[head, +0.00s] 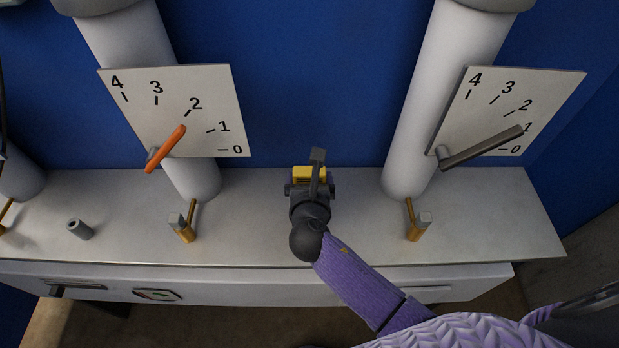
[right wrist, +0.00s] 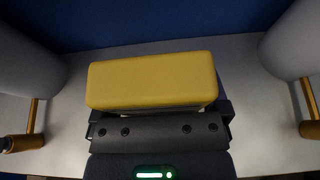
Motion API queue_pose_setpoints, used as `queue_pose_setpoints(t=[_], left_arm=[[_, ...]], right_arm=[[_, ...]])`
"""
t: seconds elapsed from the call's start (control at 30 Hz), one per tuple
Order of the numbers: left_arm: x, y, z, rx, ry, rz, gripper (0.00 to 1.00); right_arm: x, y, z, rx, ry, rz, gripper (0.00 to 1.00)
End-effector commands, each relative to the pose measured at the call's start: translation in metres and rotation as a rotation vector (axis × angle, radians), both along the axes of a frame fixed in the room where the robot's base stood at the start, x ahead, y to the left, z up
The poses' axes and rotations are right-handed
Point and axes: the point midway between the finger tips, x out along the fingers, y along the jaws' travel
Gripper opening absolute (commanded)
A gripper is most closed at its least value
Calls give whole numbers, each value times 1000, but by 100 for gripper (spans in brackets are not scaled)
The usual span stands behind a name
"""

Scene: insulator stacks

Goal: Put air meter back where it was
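The air meter appears to be the yellow block (head: 310,174) at my right gripper, over the middle of the white bench. In the right wrist view its yellow face (right wrist: 152,82) fills the space just beyond the dark palm, with a pale strip under it. My right gripper (head: 311,188) has dark finger parts at both sides of the block and seems shut on it. A dark grey upright bar stands against the block. Whether the block touches the bench is hidden. My left gripper is not in view.
White columns with numbered dial plates (head: 228,110) (head: 560,90) stand left and right; one pointer is orange, the other grey. Brass fittings (head: 184,228) (head: 418,228) stand at their feet. A small grey cylinder (head: 80,229) lies at left. The bench (head: 480,230) between the columns is otherwise clear.

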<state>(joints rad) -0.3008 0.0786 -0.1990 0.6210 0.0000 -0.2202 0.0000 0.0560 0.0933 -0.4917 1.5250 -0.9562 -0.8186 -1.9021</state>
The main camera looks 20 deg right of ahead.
Motion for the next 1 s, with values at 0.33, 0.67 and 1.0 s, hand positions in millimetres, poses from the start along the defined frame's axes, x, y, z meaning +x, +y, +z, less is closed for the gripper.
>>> queue_pose_setpoints(t=[0.33,0.67,1.0], left_arm=[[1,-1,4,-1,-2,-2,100],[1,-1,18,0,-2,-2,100],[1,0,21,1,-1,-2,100]], right_arm=[[-5,2,6,1,1,1,100],[-68,19,33,1,1,1,100],[-107,30,49,-1,-1,-2,100]])
